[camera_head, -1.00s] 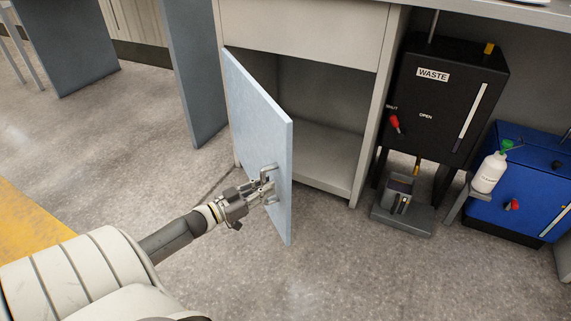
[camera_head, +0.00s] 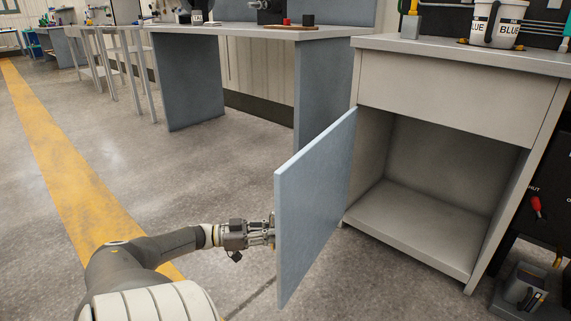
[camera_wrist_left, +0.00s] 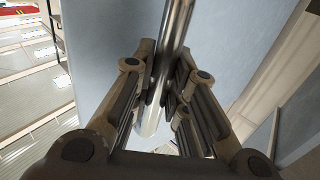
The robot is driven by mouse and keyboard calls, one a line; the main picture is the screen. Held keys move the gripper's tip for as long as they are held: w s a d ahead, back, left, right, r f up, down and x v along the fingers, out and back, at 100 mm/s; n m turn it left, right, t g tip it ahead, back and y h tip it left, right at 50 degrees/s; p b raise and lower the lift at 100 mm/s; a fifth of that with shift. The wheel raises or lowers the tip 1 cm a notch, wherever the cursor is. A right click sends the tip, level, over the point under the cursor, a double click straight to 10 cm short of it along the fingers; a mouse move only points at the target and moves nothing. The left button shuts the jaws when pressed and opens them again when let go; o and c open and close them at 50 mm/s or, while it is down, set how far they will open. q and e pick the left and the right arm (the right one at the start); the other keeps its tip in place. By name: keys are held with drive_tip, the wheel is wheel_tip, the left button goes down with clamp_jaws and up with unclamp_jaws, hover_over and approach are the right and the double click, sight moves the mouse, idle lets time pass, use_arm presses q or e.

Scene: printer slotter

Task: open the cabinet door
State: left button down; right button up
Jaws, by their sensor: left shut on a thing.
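The cabinet (camera_head: 447,101) stands at the right in the head view, under a grey worktop. Its light blue door (camera_head: 314,205) is swung wide open on its left edge, and the empty inside and bottom shelf (camera_head: 413,228) show. My left gripper (camera_head: 270,232) is at the door's outer face, near the free edge; its fingertips are partly hidden by the door edge. In the left wrist view, the fingers of my left gripper (camera_wrist_left: 160,100) are closed around the shiny metal door handle (camera_wrist_left: 176,35). My right gripper is not in view.
A bench with grey side panels (camera_head: 190,82) stands behind the door. A black unit with a red knob (camera_head: 537,206) is at the right edge. Floor left of the door is clear.

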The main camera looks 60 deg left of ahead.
use_arm(q)
drive_tip(key=shift+s+a+f+b, duration=0.1)
drive_tip(key=shift+s+a+b, duration=0.2)
drive_tip(key=shift+a, duration=0.5)
drive_tip(key=shift+s+a+f+b, duration=0.1)
drive_tip(key=shift+s+a+b, duration=0.15)
drive_tip(key=shift+a, duration=0.55)
drive_tip(key=c, duration=1.4)
unclamp_jaws()
drive_tip(key=shift+r, duration=0.15)
drive_tip(key=shift+v, duration=6)
drive_tip(key=shift+s, duration=0.1)
